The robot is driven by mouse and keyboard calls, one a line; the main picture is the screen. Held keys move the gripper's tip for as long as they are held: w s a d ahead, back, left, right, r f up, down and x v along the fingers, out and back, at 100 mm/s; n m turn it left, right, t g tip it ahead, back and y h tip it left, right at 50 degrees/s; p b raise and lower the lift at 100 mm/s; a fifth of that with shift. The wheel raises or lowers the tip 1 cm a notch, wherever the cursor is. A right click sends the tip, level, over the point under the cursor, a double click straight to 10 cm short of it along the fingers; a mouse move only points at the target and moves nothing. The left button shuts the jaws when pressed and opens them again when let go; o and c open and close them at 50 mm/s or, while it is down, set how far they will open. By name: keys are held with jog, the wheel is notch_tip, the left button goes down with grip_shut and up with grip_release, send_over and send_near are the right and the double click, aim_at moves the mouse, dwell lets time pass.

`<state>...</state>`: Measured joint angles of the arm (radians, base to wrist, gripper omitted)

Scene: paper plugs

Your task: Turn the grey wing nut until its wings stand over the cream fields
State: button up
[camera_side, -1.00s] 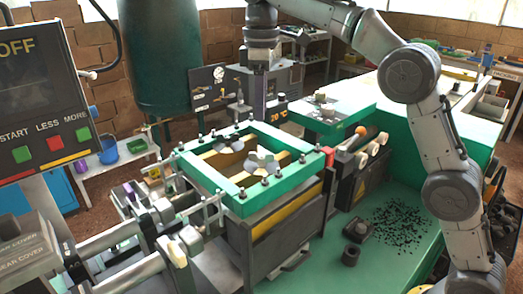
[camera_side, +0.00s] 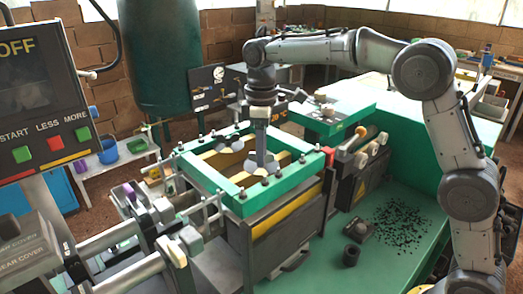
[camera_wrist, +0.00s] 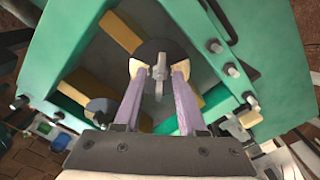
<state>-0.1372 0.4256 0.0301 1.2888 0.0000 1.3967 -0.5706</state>
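The grey wing nut (camera_wrist: 158,72) shows in the wrist view on a dark round disc (camera_wrist: 152,47), inside a green frame. Its visible wing runs roughly up and down in that picture. My gripper (camera_wrist: 158,68) has its two purple fingers either side of the nut, pale tips apart, with gaps between them and the nut. In the side view my gripper (camera_side: 262,164) reaches down into the frame and hides most of this nut. I cannot clearly tell the cream fields from the pale fingertips and tan bars.
The green frame (camera_side: 231,204) has upright bolts along its rim. Tan bars (camera_wrist: 119,32) cross its inside. A second grey winged piece (camera_side: 237,143) sits further back in the frame. A control panel (camera_side: 40,100) stands at the left.

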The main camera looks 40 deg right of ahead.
grip_shut()
jog(key=shift+m, duration=0.3)
jog(key=m, duration=1.2)
jog(key=shift+m, duration=2.1)
